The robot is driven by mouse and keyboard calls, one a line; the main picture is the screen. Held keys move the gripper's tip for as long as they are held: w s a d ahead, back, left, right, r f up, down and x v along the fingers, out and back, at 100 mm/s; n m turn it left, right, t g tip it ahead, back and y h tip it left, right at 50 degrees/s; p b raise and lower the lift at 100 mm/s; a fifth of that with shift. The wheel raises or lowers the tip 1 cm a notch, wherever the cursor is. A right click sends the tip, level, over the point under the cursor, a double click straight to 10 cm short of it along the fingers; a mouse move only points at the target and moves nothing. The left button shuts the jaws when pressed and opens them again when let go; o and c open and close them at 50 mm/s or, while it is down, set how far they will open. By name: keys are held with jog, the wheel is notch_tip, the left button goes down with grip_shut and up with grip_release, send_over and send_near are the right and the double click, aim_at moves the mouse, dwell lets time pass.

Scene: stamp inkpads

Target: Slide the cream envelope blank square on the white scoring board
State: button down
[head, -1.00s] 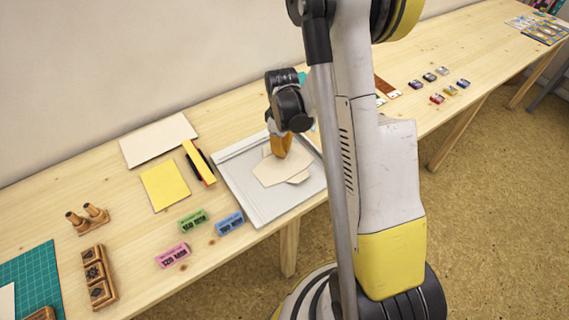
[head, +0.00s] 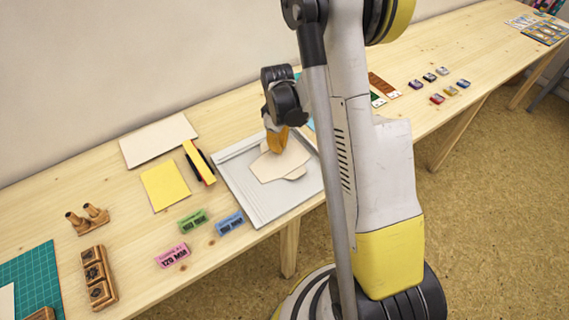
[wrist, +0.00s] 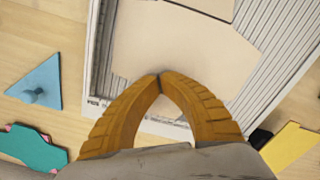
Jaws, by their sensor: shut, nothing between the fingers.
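The cream envelope blank (head: 275,167) lies on the white scoring board (head: 245,205), turned at an angle to the board's edges. In the wrist view the blank (wrist: 185,50) fills much of the ribbed board (wrist: 288,65), with a dark crease or edge line near its top. My gripper (head: 277,148) is over the far part of the blank, pointing down. In the wrist view its orange fingertips (wrist: 158,77) meet at the blank's near edge, with nothing between them. Whether they touch the blank or board is unclear.
A cream sheet (head: 158,139), a yellow pad (head: 165,186) and a yellow-and-black tool (head: 199,163) lie left of the board. A blue triangle (wrist: 42,82) lies beside the board.

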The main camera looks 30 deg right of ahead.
aim_at(291, 143)
jog(key=shift+d, duration=0.1)
jog(key=shift+w+d, duration=0.15)
jog(key=shift+d, duration=0.75)
jog(key=shift+d, duration=0.2)
jog(key=shift+d, duration=0.25)
jog(key=shift+d+b, duration=0.15)
jog(key=shift+b, duration=0.15)
jog(key=shift+d, duration=0.15)
jog(key=shift+d, duration=0.5)
dwell(0.4)
jog(key=shift+r, duration=0.1)
